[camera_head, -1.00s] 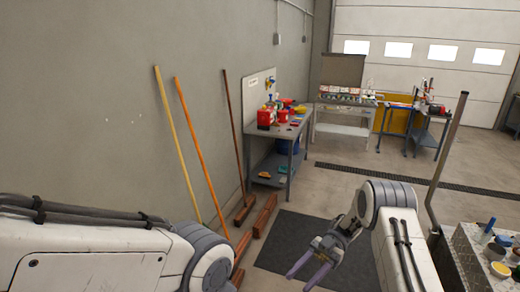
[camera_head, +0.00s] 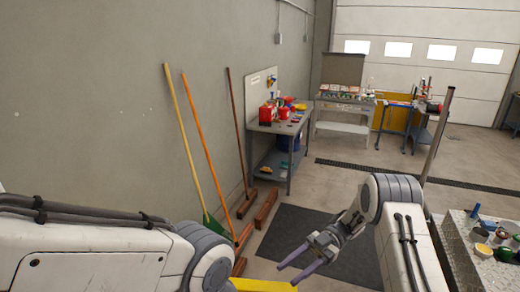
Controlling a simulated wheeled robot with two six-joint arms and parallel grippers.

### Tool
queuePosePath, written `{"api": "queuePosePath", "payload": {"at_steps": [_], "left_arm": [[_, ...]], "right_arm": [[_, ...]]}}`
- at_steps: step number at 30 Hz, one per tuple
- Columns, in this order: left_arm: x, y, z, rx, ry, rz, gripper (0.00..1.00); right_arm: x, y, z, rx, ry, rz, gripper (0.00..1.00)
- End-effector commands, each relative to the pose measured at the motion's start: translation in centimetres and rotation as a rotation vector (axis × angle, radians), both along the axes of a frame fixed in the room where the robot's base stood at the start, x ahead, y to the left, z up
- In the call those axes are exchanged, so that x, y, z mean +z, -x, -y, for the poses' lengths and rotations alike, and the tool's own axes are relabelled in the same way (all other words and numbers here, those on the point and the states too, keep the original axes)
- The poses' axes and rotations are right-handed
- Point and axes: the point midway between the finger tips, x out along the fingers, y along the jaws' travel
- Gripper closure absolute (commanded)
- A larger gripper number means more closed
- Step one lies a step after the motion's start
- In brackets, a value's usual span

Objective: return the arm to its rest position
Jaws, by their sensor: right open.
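My right gripper (camera_head: 292,262) shows at the lower middle, above the dark floor mat (camera_head: 297,228). Its two purple-grey fingers are apart and nothing shows between them. My right arm (camera_head: 408,245) comes in from the lower right and bends at its rounded grey elbow. My left arm (camera_head: 95,252) lies across the lower left, and its gripper is out of view.
A cart (camera_head: 462,232) with small pots and tools stands close to my right arm. Brooms (camera_head: 203,150) lean on the left wall. A workbench (camera_head: 276,127) stands farther back. Something yellow (camera_head: 262,285) shows at the bottom edge.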

Motion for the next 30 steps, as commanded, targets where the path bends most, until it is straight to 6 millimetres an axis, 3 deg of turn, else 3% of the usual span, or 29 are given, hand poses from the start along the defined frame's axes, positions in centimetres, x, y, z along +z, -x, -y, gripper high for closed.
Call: {"api": "queuePosePath", "payload": {"at_steps": [8,13,17,21,23,26,30], "left_arm": [[0.0,0.0,0.0,0.000,0.001,0.001,0.50],[0.0,0.0,0.0,0.000,0.001,0.001,0.50],[0.0,0.0,0.0,0.000,0.001,0.001,0.50],[0.0,0.0,0.0,0.000,0.001,0.001,0.50],[0.0,0.0,0.0,0.000,0.001,0.001,0.50],[0.0,0.0,0.0,0.000,0.001,0.001,0.50],[0.0,0.0,0.0,0.000,0.001,0.001,0.50]], "right_arm": [[1.2,-4.4,-3.8,-0.266,0.037,0.157,0.53],[2.7,-9.0,-5.8,-0.526,0.096,0.268,0.53],[4.6,-13.7,-5.7,-0.818,0.192,0.345,0.53],[6.4,-17.8,-2.1,-1.220,0.383,0.352,0.53],[6.8,-18.3,0.4,-1.383,0.484,0.316,0.53],[6.5,-16.5,5.0,-1.620,0.673,0.195,0.53],[4.9,-10.0,9.8,-1.841,0.941,-0.072,0.53]]}}
